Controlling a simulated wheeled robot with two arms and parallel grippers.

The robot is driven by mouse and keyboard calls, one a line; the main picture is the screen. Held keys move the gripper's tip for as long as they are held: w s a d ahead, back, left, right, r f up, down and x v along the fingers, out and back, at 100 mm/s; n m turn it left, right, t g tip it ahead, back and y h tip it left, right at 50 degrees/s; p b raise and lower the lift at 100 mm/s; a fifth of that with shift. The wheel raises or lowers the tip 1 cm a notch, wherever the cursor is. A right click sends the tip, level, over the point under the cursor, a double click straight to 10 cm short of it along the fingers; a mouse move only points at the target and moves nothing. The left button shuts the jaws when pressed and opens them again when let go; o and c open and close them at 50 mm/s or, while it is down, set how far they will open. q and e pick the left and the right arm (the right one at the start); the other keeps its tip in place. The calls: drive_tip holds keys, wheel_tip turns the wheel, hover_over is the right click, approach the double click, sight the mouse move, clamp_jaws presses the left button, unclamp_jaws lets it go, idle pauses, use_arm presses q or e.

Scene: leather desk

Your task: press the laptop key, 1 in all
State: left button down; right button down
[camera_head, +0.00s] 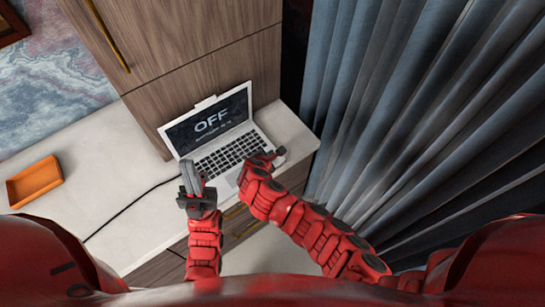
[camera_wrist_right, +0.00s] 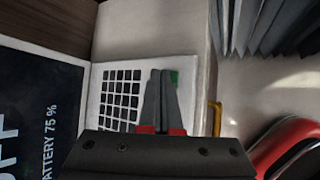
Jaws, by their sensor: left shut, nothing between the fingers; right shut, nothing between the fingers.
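The open laptop (camera_head: 208,121) stands on the desk, its dark screen reading "OFF" with smaller text below. The wrist view reads "BATTERY 75 %" on the screen (camera_wrist_right: 45,100). Its keyboard (camera_head: 226,156) has black keys on a light body. My left gripper (camera_head: 189,168) is shut and empty, at the laptop's front left corner.
An orange tray (camera_head: 35,183) lies on the pale desk at the left. A black cable (camera_head: 130,205) runs from the laptop's left side towards the front. A wooden cabinet (camera_head: 195,45) stands behind, and grey-blue curtains (camera_head: 420,100) hang at the right.

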drive_tip(key=shift+f+b, duration=0.35)
idle(0.6)
drive_tip(key=shift+r, duration=0.1)
drive_tip(key=shift+r+p, duration=0.45)
drive_tip(key=shift+r, duration=0.25)
drive_tip(key=shift+r+p, duration=1.55)
drive_tip(key=shift+r, duration=1)
